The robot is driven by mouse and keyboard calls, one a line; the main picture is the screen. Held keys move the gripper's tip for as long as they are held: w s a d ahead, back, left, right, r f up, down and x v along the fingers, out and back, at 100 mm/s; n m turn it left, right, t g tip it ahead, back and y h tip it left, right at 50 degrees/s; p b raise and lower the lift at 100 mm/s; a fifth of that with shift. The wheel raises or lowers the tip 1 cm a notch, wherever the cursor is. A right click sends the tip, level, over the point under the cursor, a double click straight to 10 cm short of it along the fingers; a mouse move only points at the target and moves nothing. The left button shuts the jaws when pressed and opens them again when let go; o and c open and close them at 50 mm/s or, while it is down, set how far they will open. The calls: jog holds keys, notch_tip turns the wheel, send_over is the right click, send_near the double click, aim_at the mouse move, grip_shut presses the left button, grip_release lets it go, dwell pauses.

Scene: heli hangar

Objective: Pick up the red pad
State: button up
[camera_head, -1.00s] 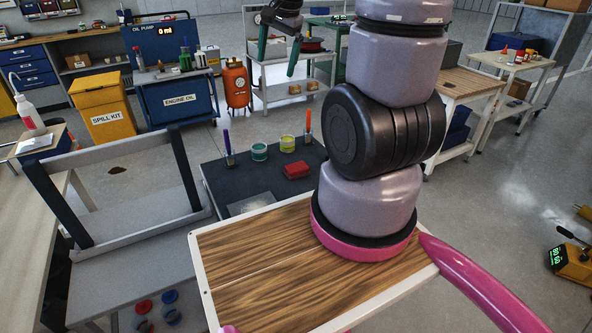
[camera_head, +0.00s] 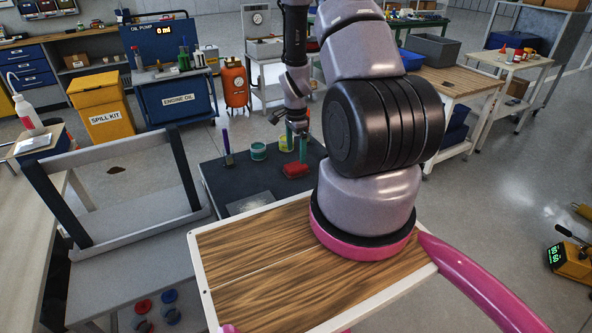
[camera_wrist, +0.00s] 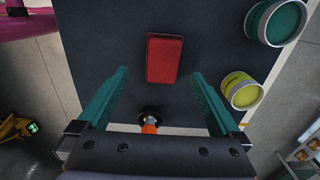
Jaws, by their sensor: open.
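The red pad (camera_head: 296,170) lies flat on the dark top of a low table (camera_head: 222,182). In the wrist view the red pad (camera_wrist: 165,59) is a rounded block centred ahead of the fingertips. My gripper (camera_head: 296,152) hangs down above the pad in the head view, its green fingers partly in front of it. In the wrist view my gripper (camera_wrist: 160,78) is open, with one finger to each side of the pad's near end and nothing between them. I cannot tell the exact height of the fingertips above the pad.
A teal tin (camera_wrist: 276,20) and a yellow tin (camera_wrist: 241,91) stand right of the pad in the wrist view. An orange-handled brush (camera_wrist: 149,125) stands near the table edge. A purple-handled brush (camera_head: 227,150) stands at the table's left.

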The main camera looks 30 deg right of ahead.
aim_at(296, 165)
jog(key=f, duration=0.6)
jog(key=shift+w+d+f, duration=0.15)
jog(key=shift+w+f, duration=0.1)
jog(key=shift+w, duration=0.05)
jog(key=shift+c, duration=0.3)
jog(key=c, duration=1.4)
